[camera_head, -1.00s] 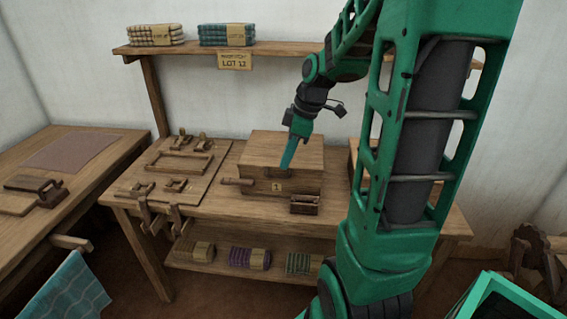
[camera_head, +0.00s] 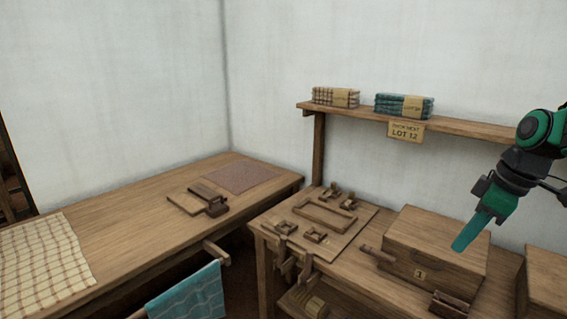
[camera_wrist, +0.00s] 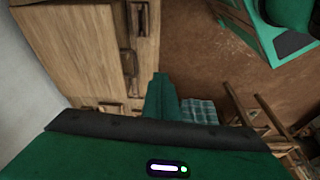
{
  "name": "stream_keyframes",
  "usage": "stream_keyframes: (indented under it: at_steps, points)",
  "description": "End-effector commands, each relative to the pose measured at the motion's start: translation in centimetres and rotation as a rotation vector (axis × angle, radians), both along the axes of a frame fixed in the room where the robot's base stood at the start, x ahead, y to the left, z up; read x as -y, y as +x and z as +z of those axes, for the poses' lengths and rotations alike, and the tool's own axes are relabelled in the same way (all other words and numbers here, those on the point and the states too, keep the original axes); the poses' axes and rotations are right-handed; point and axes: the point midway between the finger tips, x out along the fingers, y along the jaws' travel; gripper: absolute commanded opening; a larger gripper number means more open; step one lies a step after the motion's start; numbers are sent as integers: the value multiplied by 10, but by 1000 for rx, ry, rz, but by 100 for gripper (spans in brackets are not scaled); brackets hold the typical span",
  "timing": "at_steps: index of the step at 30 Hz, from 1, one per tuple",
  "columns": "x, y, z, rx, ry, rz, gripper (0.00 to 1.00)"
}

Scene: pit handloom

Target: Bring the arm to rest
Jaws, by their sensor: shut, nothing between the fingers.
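My gripper (camera_head: 468,236) is at the right of the head view, on the end of my green arm. Its fingers are shut and empty, pointing down and to the left. In the picture it overlaps the wooden box marked 1 (camera_head: 425,255) on the right table; I cannot tell its exact height above it. In the wrist view the shut green fingers (camera_wrist: 160,97) point away from the camera, with the box (camera_wrist: 70,45) at the left and the floor at the right. Most of my arm is outside the head view.
A wooden board with small fittings (camera_head: 318,224) lies left of the box. A shelf (camera_head: 460,127) with folded cloth stacks (camera_head: 404,106) runs above. The left table (camera_head: 120,222) holds a checked cloth (camera_head: 40,258); a teal cloth (camera_head: 190,300) hangs in front.

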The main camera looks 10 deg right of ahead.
Motion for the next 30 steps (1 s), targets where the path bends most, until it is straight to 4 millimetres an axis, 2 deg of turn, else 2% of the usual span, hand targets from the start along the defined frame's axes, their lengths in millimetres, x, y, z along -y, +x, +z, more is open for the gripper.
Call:
stream_keyframes:
  at_steps: [9,15,20,30]
  points:
    - [-24,-91,-44,-214,16,-734,0]
    - [-26,-138,-64,-283,-7,-1087,0]
    - [-25,-152,-70,-298,-17,-1198,0]
    - [-25,-153,-70,-299,-18,-1205,0]
